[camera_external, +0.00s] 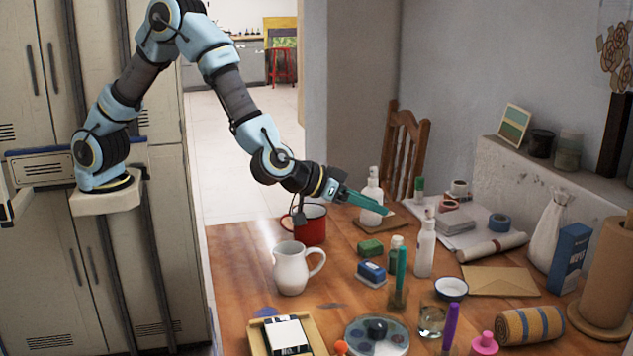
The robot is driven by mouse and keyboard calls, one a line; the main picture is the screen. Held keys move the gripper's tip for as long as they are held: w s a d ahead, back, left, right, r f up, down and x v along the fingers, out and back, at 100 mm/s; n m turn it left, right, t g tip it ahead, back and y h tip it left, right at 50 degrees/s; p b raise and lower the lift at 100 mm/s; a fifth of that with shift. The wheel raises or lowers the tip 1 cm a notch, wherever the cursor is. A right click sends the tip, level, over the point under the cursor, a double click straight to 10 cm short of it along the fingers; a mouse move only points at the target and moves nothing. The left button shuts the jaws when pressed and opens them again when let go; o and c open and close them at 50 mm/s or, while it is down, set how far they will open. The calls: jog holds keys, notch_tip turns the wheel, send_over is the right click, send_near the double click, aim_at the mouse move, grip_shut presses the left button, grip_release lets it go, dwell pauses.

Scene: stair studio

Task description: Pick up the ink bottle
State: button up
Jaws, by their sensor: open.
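I cannot tell for sure which thing is the ink bottle. A small dark round object (376,328) sits on the round palette at the front. My gripper (385,211) has teal fingers and reaches from the left over the back of the table. It is open, with its fingers seen nearly edge-on. It overlaps a white pump bottle (374,183) in the picture; I see nothing held between the fingers.
A red mug (311,224) and white pitcher (291,268) stand left of centre. A white bottle (425,246), green block (370,248), blue-and-white object (371,273) and glass (432,320) crowd the middle. An envelope (498,281) lies right. The table's left (235,260) is clear.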

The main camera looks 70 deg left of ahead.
aim_at(392, 246)
jog(key=s+d+f+n+y+b, duration=0.1)
jog(key=s+d+f+n+y, duration=0.15)
jog(key=d+f+y, duration=0.2)
jog(key=shift+t, duration=0.3)
jog(key=x, duration=0.2)
jog(key=f+x, duration=0.1)
jog(key=x, duration=0.2)
jog(key=shift+s+p, duration=0.3)
jog(key=shift+p, duration=0.05)
jog(key=shift+h, duration=0.25)
jog(key=x, duration=0.2)
jog(key=f+p+x, duration=0.1)
jog(key=x, duration=0.2)
jog(key=shift+a, duration=0.15)
grip_shut()
